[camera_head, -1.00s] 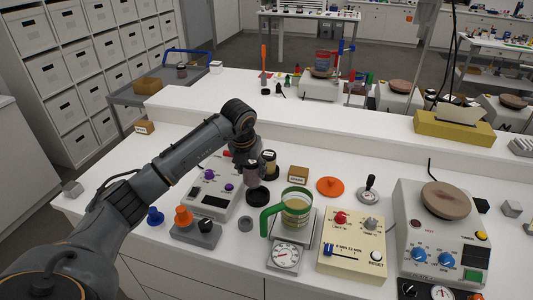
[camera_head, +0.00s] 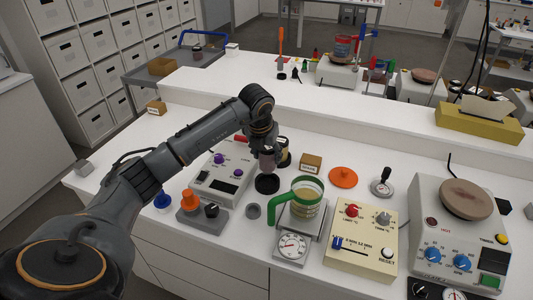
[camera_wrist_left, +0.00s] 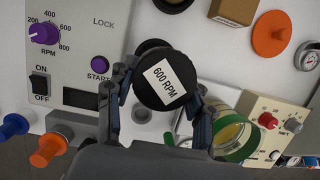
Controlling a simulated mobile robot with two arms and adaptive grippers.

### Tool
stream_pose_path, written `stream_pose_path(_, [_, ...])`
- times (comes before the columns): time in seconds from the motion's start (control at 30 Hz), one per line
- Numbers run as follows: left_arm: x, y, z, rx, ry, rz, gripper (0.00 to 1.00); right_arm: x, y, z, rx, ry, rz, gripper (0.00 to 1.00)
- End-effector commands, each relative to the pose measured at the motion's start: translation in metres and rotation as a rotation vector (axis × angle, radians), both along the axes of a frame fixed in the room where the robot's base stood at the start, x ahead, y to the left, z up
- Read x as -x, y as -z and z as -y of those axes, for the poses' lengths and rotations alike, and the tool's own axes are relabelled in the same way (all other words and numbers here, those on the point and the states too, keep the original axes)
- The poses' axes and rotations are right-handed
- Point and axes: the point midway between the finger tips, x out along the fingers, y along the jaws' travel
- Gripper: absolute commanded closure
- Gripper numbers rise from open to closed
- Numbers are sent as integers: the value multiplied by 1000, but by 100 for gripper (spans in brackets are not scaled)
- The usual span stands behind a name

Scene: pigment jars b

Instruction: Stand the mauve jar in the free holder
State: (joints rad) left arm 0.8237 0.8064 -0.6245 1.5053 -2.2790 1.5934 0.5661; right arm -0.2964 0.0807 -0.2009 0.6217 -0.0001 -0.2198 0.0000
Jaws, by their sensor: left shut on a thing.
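The mauve jar (camera_head: 267,161) is held upright in my left gripper (camera_head: 265,150), above the white bench. In the left wrist view its black lid (camera_wrist_left: 163,84) has a white "600 RPM" label and sits between the two fingers. A black round holder (camera_head: 267,184) stands on the bench just below the jar in the head view and looks empty. In the wrist view a dark disc that seems to be this holder (camera_wrist_left: 150,46) is partly hidden behind the lid. A second dark-capped jar (camera_head: 284,150) stands just behind, partly covered by the gripper. My right gripper is not in view.
A device with purple knobs (camera_head: 222,174) is left of the holder. A grey ring (camera_head: 253,211) and a green-handled jug (camera_head: 305,200) are in front. A small brown box (camera_head: 311,163) and an orange disc (camera_head: 343,177) lie to the right.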

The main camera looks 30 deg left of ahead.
Motion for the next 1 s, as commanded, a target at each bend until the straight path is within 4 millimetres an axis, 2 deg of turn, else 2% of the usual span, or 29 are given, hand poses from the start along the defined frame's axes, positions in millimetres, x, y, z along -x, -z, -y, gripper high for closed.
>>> stream_pose_path(0.03, [0, 9, 0, -1, -1, 0, 98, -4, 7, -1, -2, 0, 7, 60])
stream_pose_path(0.2, [0, 26, 0, -1, -1, 0, 98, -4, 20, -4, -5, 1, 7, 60])
stream_pose_path(0.4, [0, 40, -1, -1, -1, 0, 98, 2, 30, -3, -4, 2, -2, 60])
stream_pose_path(1.0, [0, 41, 0, -1, -1, 0, 98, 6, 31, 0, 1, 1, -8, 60])
